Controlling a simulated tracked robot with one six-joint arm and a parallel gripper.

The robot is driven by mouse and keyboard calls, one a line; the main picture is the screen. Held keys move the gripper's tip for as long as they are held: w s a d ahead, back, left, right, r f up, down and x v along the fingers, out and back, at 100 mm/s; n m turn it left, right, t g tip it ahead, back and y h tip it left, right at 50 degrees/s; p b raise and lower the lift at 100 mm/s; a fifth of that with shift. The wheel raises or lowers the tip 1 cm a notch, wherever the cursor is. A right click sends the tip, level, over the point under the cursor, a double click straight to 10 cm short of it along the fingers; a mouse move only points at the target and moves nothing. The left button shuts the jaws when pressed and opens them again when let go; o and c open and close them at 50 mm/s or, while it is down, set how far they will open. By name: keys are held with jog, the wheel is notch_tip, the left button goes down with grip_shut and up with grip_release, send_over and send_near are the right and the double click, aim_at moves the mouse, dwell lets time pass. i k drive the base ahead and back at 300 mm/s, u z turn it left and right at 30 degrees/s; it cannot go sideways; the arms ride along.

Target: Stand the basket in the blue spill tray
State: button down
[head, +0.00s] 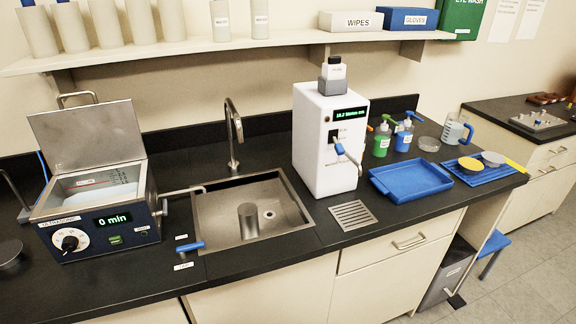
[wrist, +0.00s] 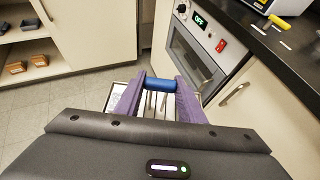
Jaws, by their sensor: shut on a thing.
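The blue spill tray (head: 410,180) lies on the black counter in the head view, right of the white dispenser. It looks empty. My gripper (wrist: 160,84) shows in the wrist view, with its two purple fingers shut on the blue handle of the basket (wrist: 158,83). Thin metal parts of the basket show below the handle between the fingers. Most of the basket is hidden by my gripper body. The head view shows neither my gripper nor the basket, and the wrist view does not show the tray.
An ultrasonic bath (head: 100,235) with its lid up stands left of the sink (head: 210,215). The white dispenser (head: 318,145) stands left of the tray. Green and blue bottles (head: 403,138) stand behind it. A blue mat (head: 470,176) with discs lies right. An oven (wrist: 190,65) is ahead in the wrist view.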

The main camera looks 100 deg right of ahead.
aim_at(409, 181)
jog(key=z, duration=0.1)
jog(key=k, duration=3.1)
jog(key=z, duration=0.05)
